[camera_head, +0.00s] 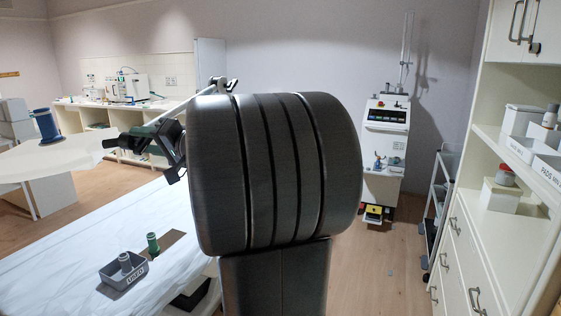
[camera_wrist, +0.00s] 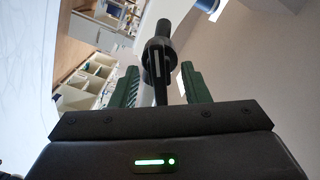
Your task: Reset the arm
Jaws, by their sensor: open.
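My gripper (camera_wrist: 160,72) shows in the wrist view with its two green fingers apart. A dark rod with a ring stands in the picture between the fingers; I cannot tell whether it is part of my arm, and no contact with the fingers is visible. In the head view my gripper (camera_head: 122,142) is to the left of the centre, raised above the white-covered couch (camera_head: 60,262). Part of my arm is hidden behind the large dark ribbed body in the middle of that view.
On the couch stand a grey labelled tray (camera_head: 124,281) with a small container in it and a green bottle (camera_head: 153,243). A round table (camera_head: 45,168) with a blue cylinder (camera_head: 47,126) is at left. A white machine (camera_head: 385,150) and shelving (camera_head: 520,200) are at right.

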